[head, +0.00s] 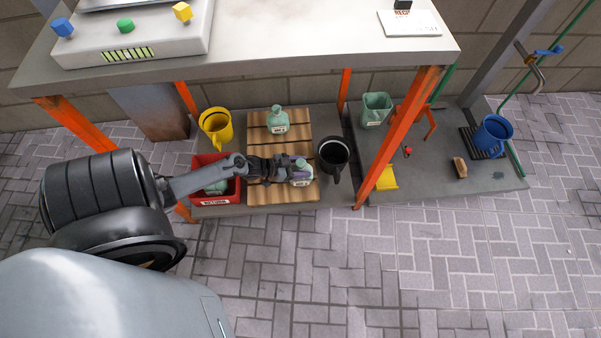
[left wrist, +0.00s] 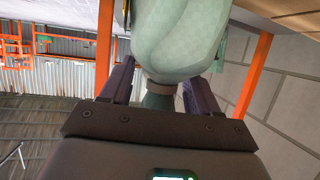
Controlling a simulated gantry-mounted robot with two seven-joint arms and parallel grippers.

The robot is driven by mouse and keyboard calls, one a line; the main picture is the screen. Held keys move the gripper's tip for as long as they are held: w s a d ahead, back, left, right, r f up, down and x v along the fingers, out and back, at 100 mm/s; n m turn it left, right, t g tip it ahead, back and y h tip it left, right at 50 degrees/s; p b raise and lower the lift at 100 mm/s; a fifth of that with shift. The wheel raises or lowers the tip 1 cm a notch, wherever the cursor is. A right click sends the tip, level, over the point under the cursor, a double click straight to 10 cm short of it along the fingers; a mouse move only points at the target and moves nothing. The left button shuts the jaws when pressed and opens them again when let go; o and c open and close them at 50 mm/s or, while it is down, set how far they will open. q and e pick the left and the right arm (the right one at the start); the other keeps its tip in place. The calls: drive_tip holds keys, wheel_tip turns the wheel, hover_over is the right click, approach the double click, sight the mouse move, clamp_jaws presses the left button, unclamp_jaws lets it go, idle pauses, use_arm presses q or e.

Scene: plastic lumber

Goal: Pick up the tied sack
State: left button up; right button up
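A pale green tied sack (head: 301,182) with a white label stands at the front of the wooden slatted pallet (head: 258,192), under the table. My left gripper (head: 291,165) is at its top. In the left wrist view the sack's body (left wrist: 180,40) fills the upper middle, and its tied neck points toward the palm. The two fingers (left wrist: 160,88) lie on either side of the neck, with gaps showing; the gripper is open around it. A second pale green sack (head: 278,122) stands at the back of the pallet. My right gripper is not in view.
A red bin (head: 229,197) holding something pale green and a yellow bucket (head: 216,128) are left of the pallet. A black bucket (head: 333,154) is close on the right. The tabletop (head: 290,48) overhangs behind; an orange leg (head: 400,135) stands right.

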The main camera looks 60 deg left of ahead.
use_arm(q)
clamp_jaws()
drive_tip(key=shift+a, duration=0.1)
